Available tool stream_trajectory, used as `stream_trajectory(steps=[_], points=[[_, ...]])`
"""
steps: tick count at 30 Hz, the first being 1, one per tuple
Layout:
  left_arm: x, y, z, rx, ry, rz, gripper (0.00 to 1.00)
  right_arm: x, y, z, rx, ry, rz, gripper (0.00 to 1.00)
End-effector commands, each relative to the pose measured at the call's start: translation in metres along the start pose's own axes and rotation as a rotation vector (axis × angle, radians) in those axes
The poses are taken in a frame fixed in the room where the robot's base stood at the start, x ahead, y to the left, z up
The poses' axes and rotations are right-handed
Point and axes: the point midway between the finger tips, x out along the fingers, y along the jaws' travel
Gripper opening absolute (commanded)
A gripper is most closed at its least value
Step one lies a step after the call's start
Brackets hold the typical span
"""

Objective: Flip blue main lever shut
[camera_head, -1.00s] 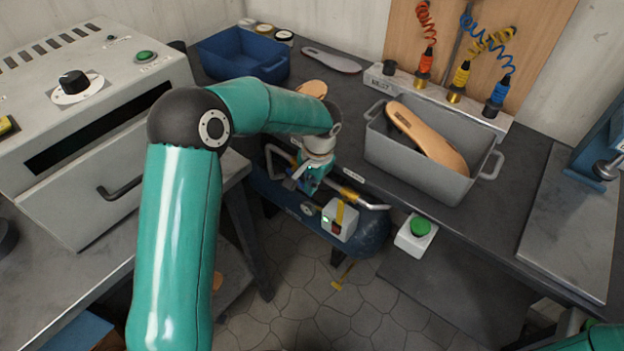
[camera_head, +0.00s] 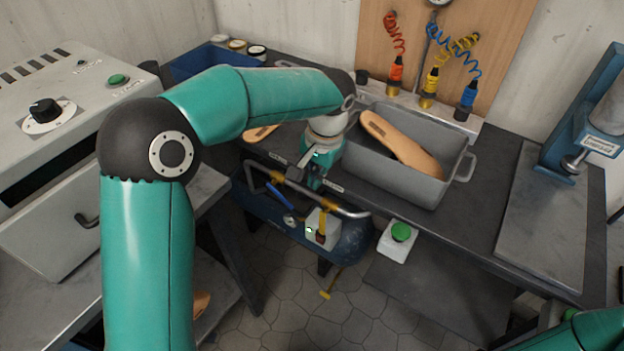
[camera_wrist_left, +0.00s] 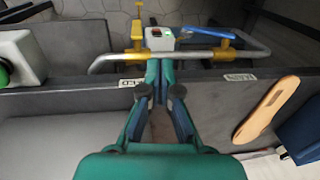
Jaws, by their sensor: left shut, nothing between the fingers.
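The blue main lever (camera_head: 278,196) sits on the metal pipe (camera_head: 350,210) at the bench's front edge. In the left wrist view the lever (camera_wrist_left: 212,32) lies roughly along the pipe, just beyond it and right of the white valve box (camera_wrist_left: 160,38). My left gripper (camera_head: 315,184) is shut and empty, pointing down at the pipe. In the wrist view its fingertips (camera_wrist_left: 160,68) are by the pipe near the box, left of the lever; I cannot tell whether they touch the pipe. My right gripper is out of view.
A yellow lever (camera_head: 321,225) hangs at the valve box, above a blue tank (camera_head: 352,240). A white box with a green button (camera_head: 400,232) is to the right. A press (camera_head: 590,130) is at far right.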

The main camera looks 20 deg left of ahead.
Motion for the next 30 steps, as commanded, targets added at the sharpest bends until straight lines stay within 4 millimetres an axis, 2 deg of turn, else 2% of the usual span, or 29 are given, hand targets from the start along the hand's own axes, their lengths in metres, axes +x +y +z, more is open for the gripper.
stream_trajectory(steps=[5,8,11,13,16,18,21,25,27,30], points=[[0.001,-0.001,0.0,-0.001,-0.001,0.0,0.0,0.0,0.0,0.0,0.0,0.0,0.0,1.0],[0.011,-0.004,0.004,-0.007,-0.024,0.001,0.0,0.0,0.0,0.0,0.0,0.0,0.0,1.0],[0.044,-0.006,0.017,-0.014,-0.1,0.016,0.0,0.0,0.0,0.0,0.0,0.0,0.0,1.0],[0.084,0.0,0.037,-0.013,-0.179,0.051,0.0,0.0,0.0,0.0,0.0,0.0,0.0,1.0],[0.155,0.027,0.082,-0.01,-0.293,0.152,0.0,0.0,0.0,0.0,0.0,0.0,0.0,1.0],[0.201,0.059,0.121,-0.025,-0.347,0.255,0.0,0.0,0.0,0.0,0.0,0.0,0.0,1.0],[0.245,0.107,0.172,-0.081,-0.362,0.392,0.0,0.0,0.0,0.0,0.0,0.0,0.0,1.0],[0.27,0.149,0.211,-0.184,-0.295,0.494,0.0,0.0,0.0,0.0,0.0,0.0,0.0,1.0],[0.277,0.16,0.22,-0.235,-0.237,0.514,0.0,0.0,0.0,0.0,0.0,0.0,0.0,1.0],[0.282,0.166,0.222,-0.29,-0.146,0.512,0.0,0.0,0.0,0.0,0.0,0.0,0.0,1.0]])
